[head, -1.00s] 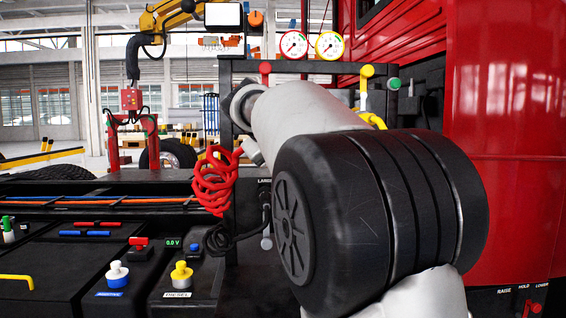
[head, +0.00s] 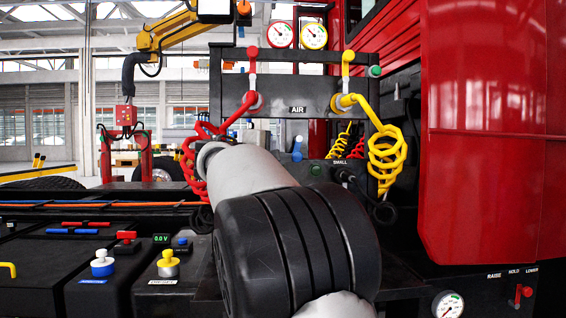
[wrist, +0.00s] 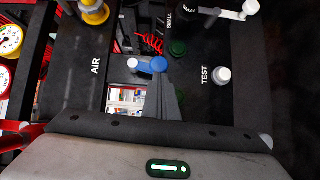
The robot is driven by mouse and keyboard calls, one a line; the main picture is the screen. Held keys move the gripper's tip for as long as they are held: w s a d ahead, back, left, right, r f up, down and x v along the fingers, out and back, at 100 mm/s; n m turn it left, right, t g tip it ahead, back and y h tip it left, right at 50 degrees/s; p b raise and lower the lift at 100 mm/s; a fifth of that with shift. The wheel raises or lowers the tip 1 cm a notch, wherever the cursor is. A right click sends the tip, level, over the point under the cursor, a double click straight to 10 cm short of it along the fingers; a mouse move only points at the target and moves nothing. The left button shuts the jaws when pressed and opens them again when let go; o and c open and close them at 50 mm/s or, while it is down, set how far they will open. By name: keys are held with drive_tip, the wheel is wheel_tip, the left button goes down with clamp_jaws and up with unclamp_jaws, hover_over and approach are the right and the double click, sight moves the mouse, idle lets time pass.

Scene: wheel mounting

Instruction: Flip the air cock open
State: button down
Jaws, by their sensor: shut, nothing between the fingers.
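The black panel marked AIR (head: 298,109) stands past my arm in the head view. It carries a red-topped lever (head: 252,53) on the left and a yellow-topped lever (head: 348,57) on the right, both upright. A small blue-and-white piece (head: 297,150) shows below the panel, and in the wrist view (wrist: 158,65). I cannot tell which of these is the air cock. In the wrist view my gripper (wrist: 163,84) is shut and empty, its narrow grey fingers pointing toward the blue piece; contact is unclear. My arm hides the gripper in the head view.
A red coiled hose (head: 194,160) and a yellow coiled hose (head: 388,160) hang from the panel. In the wrist view a white-tipped knob (wrist: 222,75) sits near the TEST label. The red cab (head: 480,130) is on the right. Batteries with knobs (head: 103,264) stand lower left.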

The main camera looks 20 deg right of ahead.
drive_tip(key=shift+s+d+f+b, duration=0.1)
drive_tip(key=shift+d+f+b, duration=0.3)
drive_tip(key=shift+d, duration=0.1)
drive_tip(key=shift+f, duration=0.15)
idle(0.3)
